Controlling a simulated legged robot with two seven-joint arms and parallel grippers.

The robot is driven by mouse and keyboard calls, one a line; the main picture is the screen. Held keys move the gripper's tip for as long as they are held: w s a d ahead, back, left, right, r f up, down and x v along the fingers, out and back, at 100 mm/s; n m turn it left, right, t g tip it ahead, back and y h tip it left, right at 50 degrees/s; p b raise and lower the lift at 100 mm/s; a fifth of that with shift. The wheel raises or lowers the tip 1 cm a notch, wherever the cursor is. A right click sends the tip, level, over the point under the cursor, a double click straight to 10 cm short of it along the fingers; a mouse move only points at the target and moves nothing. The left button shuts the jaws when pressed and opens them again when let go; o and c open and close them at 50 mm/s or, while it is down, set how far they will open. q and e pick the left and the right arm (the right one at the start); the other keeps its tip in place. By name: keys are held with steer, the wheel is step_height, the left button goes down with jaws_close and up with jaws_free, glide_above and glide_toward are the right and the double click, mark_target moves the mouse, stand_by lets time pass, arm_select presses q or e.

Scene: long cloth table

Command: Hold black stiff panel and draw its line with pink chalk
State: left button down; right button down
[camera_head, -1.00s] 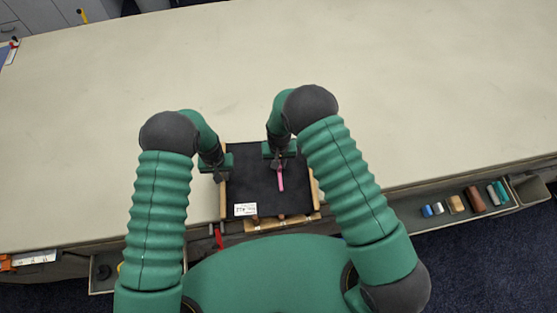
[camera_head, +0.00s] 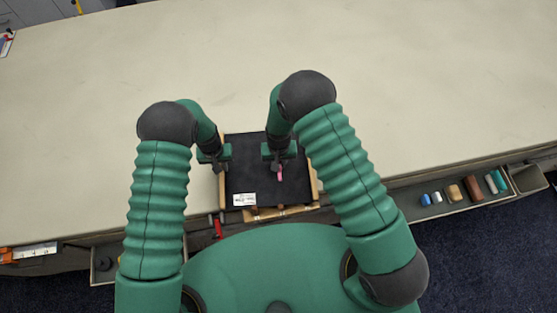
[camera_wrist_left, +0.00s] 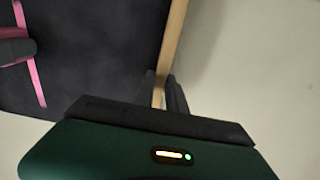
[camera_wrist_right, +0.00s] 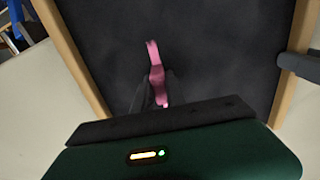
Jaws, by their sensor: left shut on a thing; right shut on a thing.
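The black stiff panel (camera_head: 270,188) lies at the table's near edge in the head view, with light wooden edging at its sides and a white label at its lower left. My left gripper (camera_head: 221,163) is shut on its left wooden edge; the left wrist view shows the fingers (camera_wrist_left: 165,90) on either side of that strip. My right gripper (camera_head: 279,162) is over the panel, shut on the pink chalk (camera_wrist_right: 157,72). In the left wrist view a long pink strip (camera_wrist_left: 35,75) runs past the right finger; I cannot tell whether part of it is a drawn mark.
The pale table (camera_head: 420,80) is clear beyond the panel. At right, a front trough (camera_head: 415,200) holds several coloured blocks and sticks, with a grey bin (camera_head: 528,178) at its end.

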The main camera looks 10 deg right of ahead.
steer(key=shift+w, duration=0.15)
arm_select(q)
steer(key=shift+s, duration=0.1)
arm_select(e)
steer(key=shift+w+d+f, duration=0.1)
steer(key=shift+w+d, duration=0.05)
steer(key=shift+w, duration=0.9)
steer(key=shift+w+d, duration=0.2)
steer(key=shift+w, duration=1.5)
steer(key=shift+w+d, duration=0.25)
steer(key=shift+w, duration=1.4)
steer(key=shift+w+d, duration=0.2)
steer(key=shift+w, duration=1.5)
step_height(320, 180, up, 7)
arm_select(q)
steer(key=c, duration=1.3)
jaws_free()
